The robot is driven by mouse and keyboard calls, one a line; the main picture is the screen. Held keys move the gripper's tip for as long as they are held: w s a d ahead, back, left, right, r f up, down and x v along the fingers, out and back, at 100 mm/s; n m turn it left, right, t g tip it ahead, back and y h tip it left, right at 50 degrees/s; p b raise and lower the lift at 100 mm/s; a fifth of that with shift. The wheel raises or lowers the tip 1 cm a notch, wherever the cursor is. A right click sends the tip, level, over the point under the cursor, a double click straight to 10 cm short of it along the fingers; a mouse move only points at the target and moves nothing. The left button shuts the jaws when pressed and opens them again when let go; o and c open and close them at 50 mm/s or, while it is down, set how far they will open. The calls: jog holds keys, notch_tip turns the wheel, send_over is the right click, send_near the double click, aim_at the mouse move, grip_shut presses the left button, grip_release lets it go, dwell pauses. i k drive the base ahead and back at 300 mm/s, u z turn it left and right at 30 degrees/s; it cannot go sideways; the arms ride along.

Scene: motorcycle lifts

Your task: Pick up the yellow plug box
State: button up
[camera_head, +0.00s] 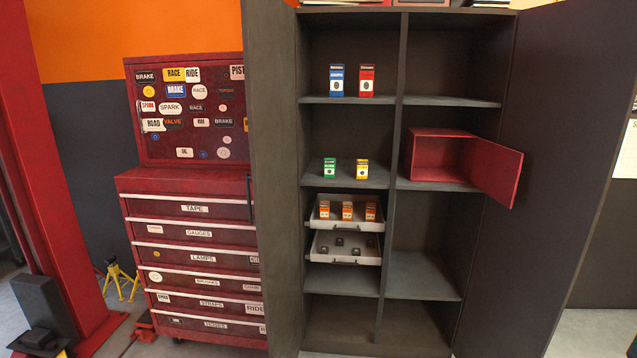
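The yellow plug box (362,169) is a small upright carton with a white part. It stands on the middle left shelf (345,180) of the open dark cabinet. A green box (330,168) stands just left of it, with a gap between them. My gripper is not in view.
A blue box (337,80) and a red box (367,80) stand one shelf higher. Below are two pulled-out trays, the upper (347,226) holding orange boxes. An open red metal box (440,155) sits at right. The cabinet doors (560,150) stand open. A red tool chest (195,250) is left.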

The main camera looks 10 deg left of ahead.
aim_at(361, 173)
jog(key=u, duration=0.3)
jog(key=k, duration=0.65)
jog(key=u, duration=0.65)
jog(key=i, duration=1.15)
jog(key=z, duration=0.45)
jog(key=i, duration=0.9)
jog(key=z, duration=0.55)
jog(key=i, duration=0.5)
jog(key=u, duration=0.05)
